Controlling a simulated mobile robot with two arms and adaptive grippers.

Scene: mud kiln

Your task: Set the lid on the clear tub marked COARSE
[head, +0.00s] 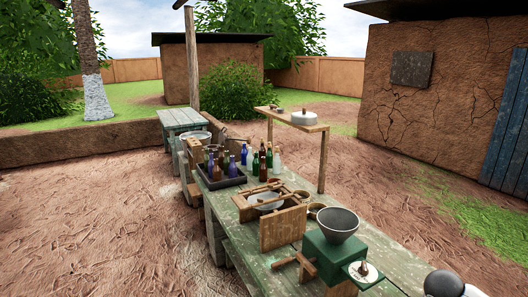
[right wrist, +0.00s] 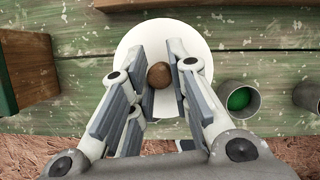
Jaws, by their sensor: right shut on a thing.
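A round white lid (right wrist: 134,50) with a brown knob (right wrist: 159,75) lies in front of my right gripper (right wrist: 158,83) in the right wrist view. The two fingers are shut on the knob, one on each side. The fingers hide parts of the lid's near rim, and I cannot tell whether it touches the bench. In the head view a small pale round piece with a knob (head: 363,271) shows beside the green grinder; I cannot tell whether it is the same lid. No tub with a readable COARSE mark shows. My left gripper is not in view.
The green bench (head: 233,207) holds a grinder (head: 333,255) with a grey funnel, a wooden box (head: 283,228) and a tray of bottles (head: 217,181). In the right wrist view a cup with green inside (right wrist: 238,98) stands right of the lid, and a green-and-wood block (right wrist: 30,65) stands left.

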